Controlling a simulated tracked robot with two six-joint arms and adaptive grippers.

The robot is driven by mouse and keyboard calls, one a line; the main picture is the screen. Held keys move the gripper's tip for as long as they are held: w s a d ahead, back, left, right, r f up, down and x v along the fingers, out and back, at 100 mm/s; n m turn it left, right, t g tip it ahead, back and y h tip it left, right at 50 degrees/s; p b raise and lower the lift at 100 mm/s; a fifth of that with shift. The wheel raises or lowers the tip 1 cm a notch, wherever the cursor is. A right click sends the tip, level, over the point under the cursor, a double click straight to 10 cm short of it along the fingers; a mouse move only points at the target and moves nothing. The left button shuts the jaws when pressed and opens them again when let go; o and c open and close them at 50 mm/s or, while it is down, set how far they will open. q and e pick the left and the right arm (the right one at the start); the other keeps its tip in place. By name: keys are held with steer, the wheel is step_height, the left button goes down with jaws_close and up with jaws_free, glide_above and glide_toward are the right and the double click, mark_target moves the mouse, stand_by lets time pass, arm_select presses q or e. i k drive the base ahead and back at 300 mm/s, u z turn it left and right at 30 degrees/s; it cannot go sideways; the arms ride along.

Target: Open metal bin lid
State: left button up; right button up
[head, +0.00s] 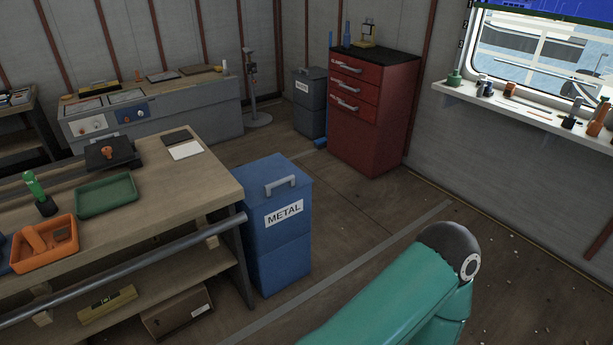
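The metal bin (277,248) is a tall blue box with a white METAL label (284,213) on its front. It stands on the floor at the right end of the workbench. Its blue lid (262,178) lies flat and shut on top, with a grey handle (280,185) near the front edge. A green arm link of mine with a dark rounded joint fills the lower right, to the right of the bin and apart from it. Neither gripper is in view.
A wooden workbench (178,206) with trays and a front rail (140,267) stands left of the bin. A red drawer cabinet (368,120) and a dark grey bin (309,107) stand behind. A window shelf (510,106) runs along the right wall. Floor between bin and cabinet is clear.

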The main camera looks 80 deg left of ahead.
mark_target(269, 178)
steer(key=z, duration=0.05)
steer(key=i, duration=0.8)
steer(key=u, duration=2.55)
steer(key=i, duration=0.15)
steer(key=u, duration=1.65)
steer(key=i, duration=1)
steer(key=z, duration=0.6)
